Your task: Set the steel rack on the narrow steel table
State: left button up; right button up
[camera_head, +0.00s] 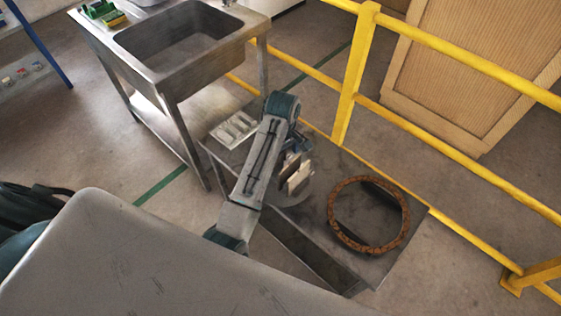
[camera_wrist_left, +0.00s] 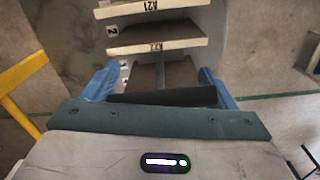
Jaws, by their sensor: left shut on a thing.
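In the head view my left arm reaches down from the upper middle, and the left gripper (camera_head: 295,146) is shut on the rack, mostly hidden by the arm. Tiles (camera_head: 297,176) show beside it, over the narrow steel table (camera_head: 310,222). I cannot tell whether the rack touches the tabletop. My right gripper is not in view.
A rusty brown ring (camera_head: 333,214) lies on the right part of the steel table. A pale tray (camera_head: 234,130) sits at its far left end. A steel sink table (camera_head: 105,38) stands at upper left, and a yellow railing (camera_head: 354,85) runs behind.

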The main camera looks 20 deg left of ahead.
pick_arm(q)
jog(key=w+d+f+p, duration=0.1)
jog(key=w+f, duration=0.3)
jog(key=w, duration=0.7)
jog(key=shift+w+f+p, duration=0.2)
jog(key=shift+w+p, duration=0.15)
jog(key=shift+p, duration=0.45)
jog(key=o, duration=1.6)
jog(key=shift+s+f, duration=0.15)
jog(key=shift+f, duration=0.05)
jog(key=shift+o, duration=0.5)
jog(key=shift+r, duration=0.1)
notch_tip(320, 180, up, 12)
jog(key=b, duration=0.2)
